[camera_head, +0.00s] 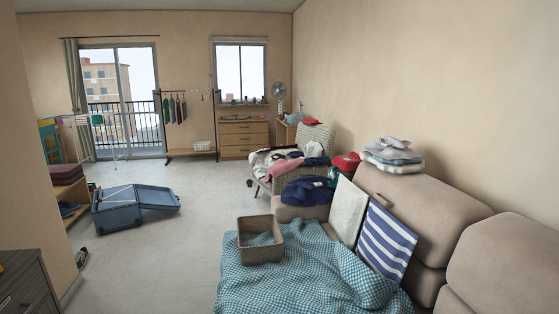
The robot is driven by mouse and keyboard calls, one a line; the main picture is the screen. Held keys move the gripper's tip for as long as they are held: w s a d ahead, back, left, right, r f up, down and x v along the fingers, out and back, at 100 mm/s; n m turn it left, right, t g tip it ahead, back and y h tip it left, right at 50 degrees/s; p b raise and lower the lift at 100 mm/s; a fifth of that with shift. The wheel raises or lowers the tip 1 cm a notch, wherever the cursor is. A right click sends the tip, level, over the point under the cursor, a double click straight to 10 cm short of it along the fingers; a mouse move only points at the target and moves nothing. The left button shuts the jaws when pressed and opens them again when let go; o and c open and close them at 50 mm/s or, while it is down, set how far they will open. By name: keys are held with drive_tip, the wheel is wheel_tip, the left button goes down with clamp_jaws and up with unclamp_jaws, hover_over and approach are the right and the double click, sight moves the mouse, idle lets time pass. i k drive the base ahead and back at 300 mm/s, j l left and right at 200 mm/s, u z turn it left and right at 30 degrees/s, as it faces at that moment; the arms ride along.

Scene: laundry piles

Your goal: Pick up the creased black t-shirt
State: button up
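I cannot single out the creased black t-shirt with certainty. A dark garment (279,156) lies in the mixed pile on the wicker armchair, among pink, white and red clothes. A dark navy garment (317,161) lies at the right side of that pile. A bunched dark navy garment (307,191) lies on the far end of the sofa, near the armchair. All are too small to tell their kind or creases. My gripper and arm are not in view.
The sofa (391,186) runs along the right, with a checked blanket (310,285), a basket (259,256) and a striped cushion (387,240). An open suitcase (132,206) lies on the floor at left. The floor (172,250) between is clear. A drying rack (100,125) stands behind.

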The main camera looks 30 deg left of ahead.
sight(277, 156)
drive_tip(key=j+u, duration=0.1)
drive_tip(key=u, duration=0.4)
drive_tip(key=i+j+u, duration=0.1)
drive_tip(key=j, duration=0.3)
drive_tip(key=i+j+u, duration=0.1)
drive_tip(key=j, duration=0.3)
drive_tip(key=i+j+u, duration=0.1)
drive_tip(key=i+j, duration=0.2)
drive_tip(key=i+j+u, duration=0.1)
drive_tip(key=j, duration=0.35)
drive_tip(key=i+j+u, duration=0.25)
drive_tip(key=i, duration=0.7)
drive_tip(key=i+u, duration=0.25)
drive_tip(key=i, duration=1.7)
drive_tip(key=i+u, duration=0.1)
drive_tip(key=i, duration=0.8)
drive_tip(key=i+j, duration=0.15)
drive_tip(key=i, duration=0.8)
drive_tip(key=i+j, duration=0.1)
drive_tip(key=i, duration=0.8)
drive_tip(key=i+l+z, duration=0.1)
drive_tip(key=i+z, duration=0.6)
drive_tip(key=z, duration=0.2)
drive_tip(key=i+j+z, duration=0.1)
drive_tip(key=i+z, duration=0.35)
drive_tip(key=i+j+z, duration=0.2)
drive_tip(key=z, duration=0.2)
drive_tip(key=i+j+z, duration=0.1)
drive_tip(key=i+z, duration=0.25)
